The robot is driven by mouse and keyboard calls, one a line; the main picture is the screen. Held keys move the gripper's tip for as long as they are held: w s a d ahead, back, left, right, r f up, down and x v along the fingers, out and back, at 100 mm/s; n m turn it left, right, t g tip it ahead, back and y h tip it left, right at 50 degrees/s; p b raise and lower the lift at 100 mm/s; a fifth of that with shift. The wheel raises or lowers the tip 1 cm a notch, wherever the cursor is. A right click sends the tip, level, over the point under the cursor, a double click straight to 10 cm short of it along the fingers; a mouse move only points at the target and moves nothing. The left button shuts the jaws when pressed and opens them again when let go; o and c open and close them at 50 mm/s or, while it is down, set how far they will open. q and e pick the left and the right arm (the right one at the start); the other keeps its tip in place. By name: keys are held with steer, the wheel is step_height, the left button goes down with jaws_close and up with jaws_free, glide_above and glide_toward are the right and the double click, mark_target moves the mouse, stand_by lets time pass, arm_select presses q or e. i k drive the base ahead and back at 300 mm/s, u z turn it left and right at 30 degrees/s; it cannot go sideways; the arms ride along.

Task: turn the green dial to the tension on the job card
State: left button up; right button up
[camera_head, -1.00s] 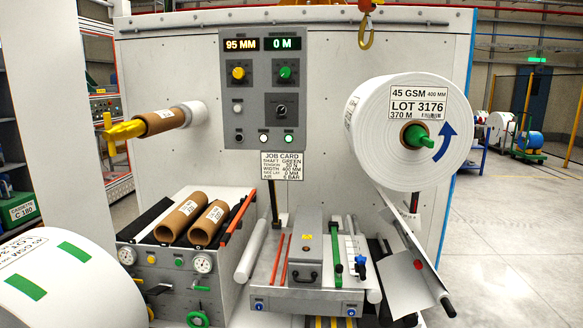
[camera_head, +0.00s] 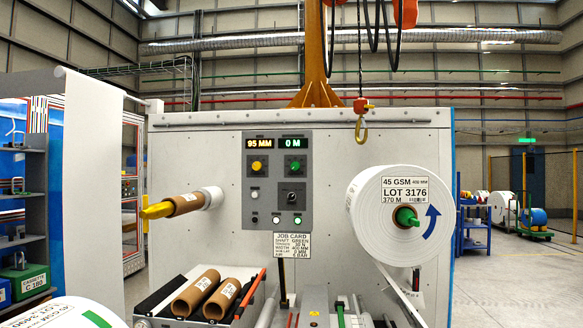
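The green dial (camera_head: 295,167) is a round green knob on the grey control panel (camera_head: 265,205), just under the lit "0 M" display (camera_head: 293,143). I cannot make out a scale or pointer setting on it. The job card (camera_head: 293,245) hangs below the panel. It reads shaft green and width 400 mm; its tension line looks like 30 N, but the print is small and not certain. Neither of my grippers is in view.
A yellow knob (camera_head: 257,167) and a black knob (camera_head: 291,197) share the panel. The white paper roll (camera_head: 372,215) is at right on a green shaft. A hoist hook (camera_head: 361,130) hangs above it. Cardboard cores (camera_head: 196,293) lie below left.

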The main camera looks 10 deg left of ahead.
mark_target(295, 166)
steer(key=z, duration=0.6)
steer(key=i, duration=0.5)
steer(key=z, duration=0.8)
steer(key=i, duration=1.35)
steer(key=u, duration=0.65)
steer(key=i, duration=0.8)
steer(key=u, duration=0.85)
